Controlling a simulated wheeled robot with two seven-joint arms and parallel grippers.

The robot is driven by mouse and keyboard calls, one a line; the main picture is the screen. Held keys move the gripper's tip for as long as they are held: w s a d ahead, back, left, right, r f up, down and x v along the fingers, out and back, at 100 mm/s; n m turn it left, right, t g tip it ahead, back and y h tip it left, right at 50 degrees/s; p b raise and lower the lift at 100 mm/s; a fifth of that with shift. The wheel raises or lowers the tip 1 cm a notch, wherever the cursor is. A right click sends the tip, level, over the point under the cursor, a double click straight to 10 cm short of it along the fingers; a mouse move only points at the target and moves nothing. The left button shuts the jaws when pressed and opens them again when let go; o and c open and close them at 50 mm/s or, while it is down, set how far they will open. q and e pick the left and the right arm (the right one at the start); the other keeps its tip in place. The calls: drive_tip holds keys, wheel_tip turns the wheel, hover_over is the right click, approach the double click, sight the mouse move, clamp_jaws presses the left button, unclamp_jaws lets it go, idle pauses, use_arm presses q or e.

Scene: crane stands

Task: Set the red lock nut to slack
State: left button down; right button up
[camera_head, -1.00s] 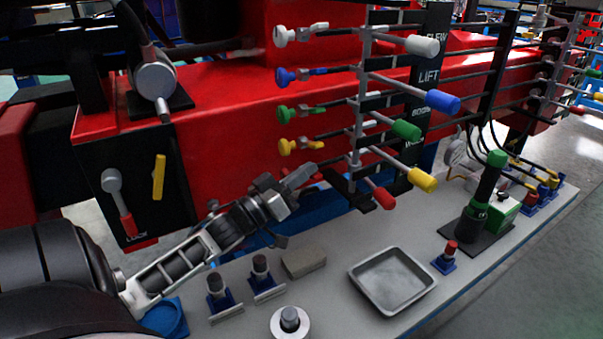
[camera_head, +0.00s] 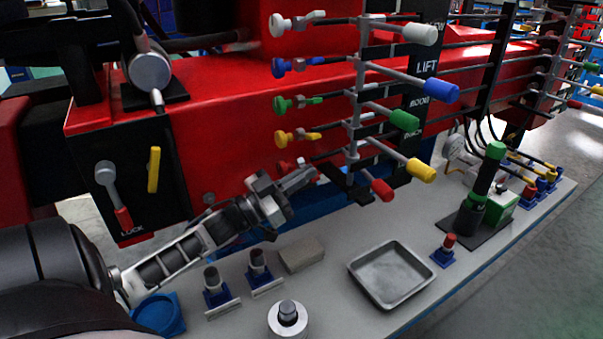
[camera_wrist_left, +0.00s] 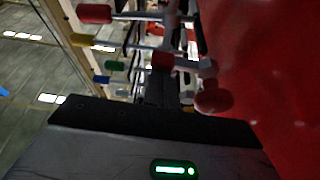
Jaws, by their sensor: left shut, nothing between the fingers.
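The red lock nut (camera_head: 282,167) is a round red knob at the left end of the lowest rod, below the yellow one. It stands close to the red crane wall, and the gripper partly hides it. In the left wrist view the round red knob (camera_wrist_left: 213,98) shows right of centre, beside the red wall. My left gripper (camera_head: 307,174) is shut and empty, just right of and below the red nut. I cannot tell whether it touches the nut or its small lever. The red handle (camera_head: 381,190) at the rod's right end hangs clear of the gripper. My right gripper is out of view.
Yellow (camera_head: 285,138), green (camera_head: 284,104), blue (camera_head: 283,67) and white (camera_head: 281,25) knobs stack above the red one. Their rods and handles crowd the space to the right. A metal tray (camera_head: 390,275) and a grey block (camera_head: 301,256) lie on the deck below.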

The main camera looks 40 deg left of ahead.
use_arm(q)
drive_tip(key=shift+f+m+h, duration=0.4)
drive_tip(key=shift+m+h, duration=0.1)
drive_tip(key=shift+m, duration=0.7)
drive_tip(key=s+a+b, duration=0.1)
drive_tip(key=s+a, duration=0.4)
drive_tip(key=s, duration=0.9)
drive_tip(key=shift+a+f, duration=0.15)
drive_tip(key=shift+f, duration=0.3)
